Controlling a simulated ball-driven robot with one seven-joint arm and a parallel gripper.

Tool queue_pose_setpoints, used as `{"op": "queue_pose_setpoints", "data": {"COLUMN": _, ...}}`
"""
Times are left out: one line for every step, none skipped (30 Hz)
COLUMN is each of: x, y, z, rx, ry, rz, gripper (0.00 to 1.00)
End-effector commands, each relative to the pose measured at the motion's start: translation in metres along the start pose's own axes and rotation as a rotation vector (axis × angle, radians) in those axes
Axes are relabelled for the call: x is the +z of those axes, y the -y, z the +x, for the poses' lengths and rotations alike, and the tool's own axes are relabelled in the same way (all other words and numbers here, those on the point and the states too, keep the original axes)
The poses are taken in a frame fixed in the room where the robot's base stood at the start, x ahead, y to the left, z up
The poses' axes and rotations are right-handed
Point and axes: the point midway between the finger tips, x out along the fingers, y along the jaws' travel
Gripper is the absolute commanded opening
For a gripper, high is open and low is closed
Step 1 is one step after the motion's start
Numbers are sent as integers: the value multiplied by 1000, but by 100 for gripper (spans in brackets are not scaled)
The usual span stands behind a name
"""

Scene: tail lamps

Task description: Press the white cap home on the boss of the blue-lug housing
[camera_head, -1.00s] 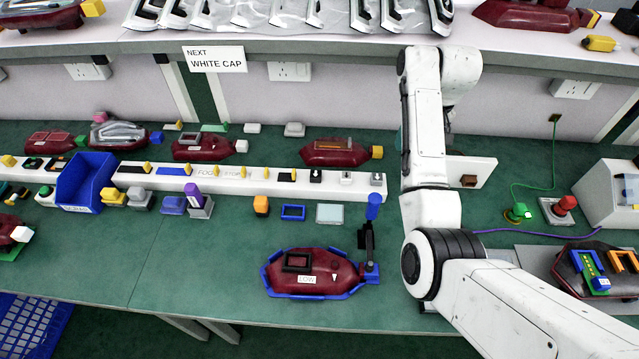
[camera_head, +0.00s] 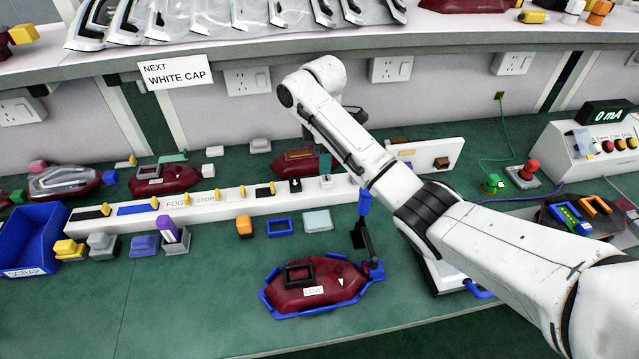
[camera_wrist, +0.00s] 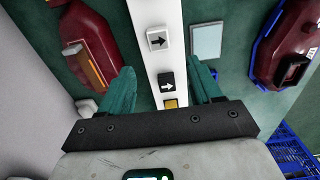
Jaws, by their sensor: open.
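A dark red housing (camera_head: 318,290) lies in a blue cradle at the front, with a blue part (camera_head: 376,270) at its right end. A dark square frame (camera_head: 299,275) stands on top; I cannot tell whether it is the boss. It also shows in the wrist view (camera_wrist: 294,71). A white block with a black arrow (camera_wrist: 157,40), possibly the white cap, sits on the white rail (camera_wrist: 152,14). A black block with a white arrow (camera_wrist: 167,82) sits beside it. My gripper (camera_wrist: 163,72) is open and empty above the rail, its teal fingers on either side.
A black post with a blue handle (camera_head: 364,203) stands at the cradle's right end. A pale tile (camera_head: 317,220) and a blue frame (camera_head: 282,227) lie before the rail. A blue scrap bin (camera_head: 35,232) stands left. Another housing (camera_wrist: 90,50) lies behind the rail.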

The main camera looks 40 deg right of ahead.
Motion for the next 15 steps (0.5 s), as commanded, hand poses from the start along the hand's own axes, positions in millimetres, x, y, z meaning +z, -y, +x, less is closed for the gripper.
{"op": "queue_pose_setpoints", "data": {"x": 0, "y": 1, "z": 5, "rx": -4, "ry": 1, "rz": 0, "gripper": 64}}
{"op": "queue_pose_setpoints", "data": {"x": 0, "y": 1, "z": 8, "rx": -4, "ry": 1, "rz": 0, "gripper": 64}}
{"op": "queue_pose_setpoints", "data": {"x": 0, "y": 1, "z": 13, "rx": -3, "ry": 1, "rz": 1, "gripper": 64}}
{"op": "queue_pose_setpoints", "data": {"x": 0, "y": 1, "z": 16, "rx": -3, "ry": 1, "rz": 1, "gripper": 64}}
{"op": "queue_pose_setpoints", "data": {"x": 0, "y": 1, "z": 19, "rx": -3, "ry": 1, "rz": 1, "gripper": 64}}
{"op": "queue_pose_setpoints", "data": {"x": 0, "y": 1, "z": 22, "rx": -2, "ry": 0, "rz": 1, "gripper": 64}}
{"op": "queue_pose_setpoints", "data": {"x": 0, "y": 1, "z": 25, "rx": -2, "ry": 1, "rz": 1, "gripper": 64}}
{"op": "queue_pose_setpoints", "data": {"x": 0, "y": 1, "z": 29, "rx": -3, "ry": 1, "rz": 1, "gripper": 64}}
{"op": "queue_pose_setpoints", "data": {"x": 0, "y": 1, "z": 34, "rx": -4, "ry": 1, "rz": 1, "gripper": 64}}
{"op": "queue_pose_setpoints", "data": {"x": 0, "y": 1, "z": 38, "rx": -3, "ry": 1, "rz": 1, "gripper": 64}}
{"op": "queue_pose_setpoints", "data": {"x": 0, "y": 1, "z": 42, "rx": -4, "ry": 1, "rz": 2, "gripper": 64}}
{"op": "queue_pose_setpoints", "data": {"x": 0, "y": 1, "z": 48, "rx": -3, "ry": 1, "rz": 2, "gripper": 64}}
{"op": "queue_pose_setpoints", "data": {"x": 0, "y": 1, "z": 52, "rx": -3, "ry": 1, "rz": 2, "gripper": 64}}
{"op": "queue_pose_setpoints", "data": {"x": 0, "y": 1, "z": 56, "rx": -3, "ry": 2, "rz": 2, "gripper": 64}}
{"op": "queue_pose_setpoints", "data": {"x": 0, "y": 1, "z": 61, "rx": -2, "ry": 1, "rz": 2, "gripper": 64}}
